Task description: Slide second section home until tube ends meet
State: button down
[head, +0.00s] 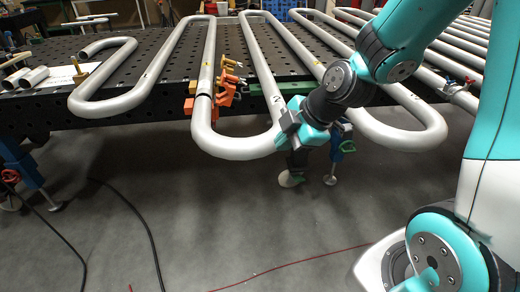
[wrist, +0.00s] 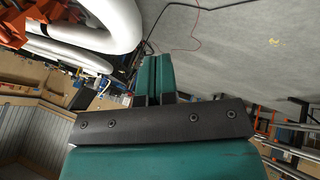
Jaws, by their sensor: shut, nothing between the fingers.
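The grey serpentine tube (head: 236,147) lies on the black perforated table, with its near bend overhanging the front edge. A thin dark line crosses its left leg beside the orange clamps (head: 228,85); I cannot tell whether this is a gap or a closed seam. My gripper (head: 289,124) is at the right side of this bend, by the leg marked 2. In the wrist view my gripper's teal fingers (wrist: 153,72) are together with nothing between them. A white tube bend (wrist: 122,25) shows at upper left, beside the fingers. The head view does not show whether they touch it.
Another bend (head: 405,136) overhangs to the right of my gripper, and one (head: 105,103) lies at left. Loose tube pieces (head: 33,77) lie at the table's left. Cables cross the open floor (head: 210,220).

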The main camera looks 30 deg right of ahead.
aim_at(257, 141)
jog(key=w+f+p, duration=0.1)
jog(key=w+f, duration=0.1)
jog(key=w+a+f+p, duration=0.1)
jog(key=w+f, duration=0.1)
jog(key=w+a+f+p, duration=0.1)
jog(key=f, duration=0.1)
jog(key=shift+w+a, duration=0.2)
jog(key=shift+w, duration=0.2)
jog(key=shift+w+f+p, duration=0.2)
jog(key=shift+w+p, duration=0.1)
jog(key=shift+w, duration=0.25)
jog(key=w, duration=0.1)
jog(key=w+d+b, duration=0.1)
jog(key=w, duration=0.1)
jog(key=shift+w+d, duration=0.2)
jog(key=shift+w, duration=0.1)
jog(key=shift+a+r, duration=0.1)
jog(key=shift+a, duration=0.1)
